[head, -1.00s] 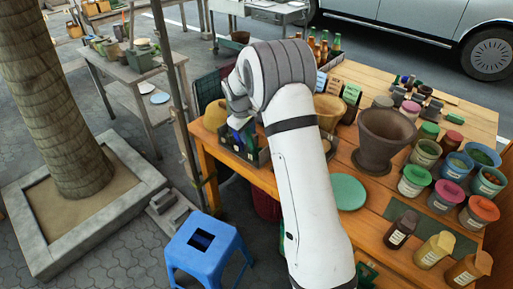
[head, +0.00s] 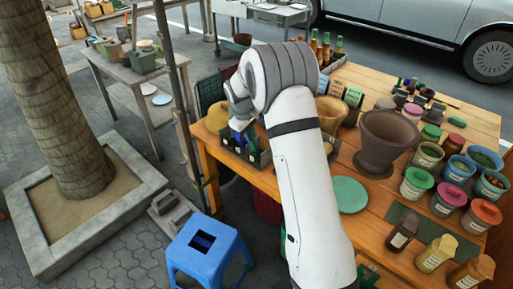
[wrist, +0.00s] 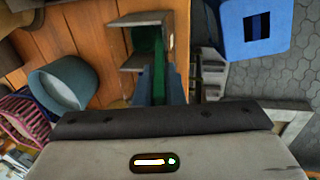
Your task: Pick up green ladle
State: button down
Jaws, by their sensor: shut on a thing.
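The green ladle (wrist: 159,55) shows as a narrow green strip between the blue fingers of my gripper (wrist: 161,80) in the wrist view. The gripper is shut on it. Much of the ladle is hidden by the fingers and the dark holder. The dark open-sided holder (wrist: 140,21) surrounds the ladle's visible part. In the head view my gripper (head: 239,126) points down at the dark box (head: 262,158) at the table's left edge, and the ladle cannot be made out clearly there.
The wooden table (head: 400,215) holds a large brown mortar (head: 388,140), a green disc (head: 349,195) and several lidded pots on the right. A yellow rounded thing (head: 216,118) stands beside the box. A blue stool (head: 200,245) stands on the floor in front.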

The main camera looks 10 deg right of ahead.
jog(key=v, duration=0.3)
jog(key=w+d+b+v, duration=0.1)
jog(key=v, duration=0.2)
jog(key=d+v, duration=0.1)
jog(key=v, duration=0.2)
jog(key=shift+w+a+r, duration=0.15)
jog(key=shift+r, duration=0.55)
jog(key=c, duration=2.1)
grip_release()
jog(key=shift+f, duration=0.1)
grip_shut()
